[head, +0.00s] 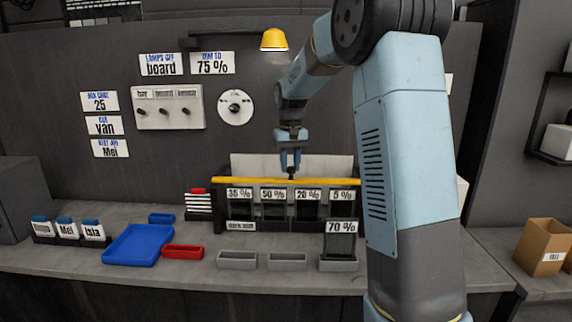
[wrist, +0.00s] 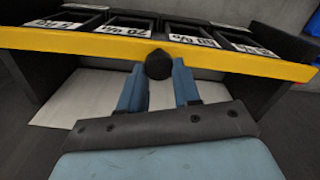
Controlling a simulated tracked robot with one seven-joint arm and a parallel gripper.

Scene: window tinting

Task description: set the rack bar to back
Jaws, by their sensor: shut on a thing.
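The yellow rack bar (head: 255,181) runs level along the top of the black rack (head: 316,224), above its row of percent labels. It crosses the wrist view (wrist: 80,43) from side to side, with the upside-down labels beyond it. A black round knob (wrist: 158,64) sits at the bar's middle, on the side nearer the wrist camera. My gripper (head: 290,165) points down at the bar's middle. Its blue fingers stand on either side of the knob and are shut on it. The exact finger contact is hard to see.
A pale panel (head: 330,164) stands behind the rack. A 70 % card (head: 341,228) stands in a grey tray in front at the right.

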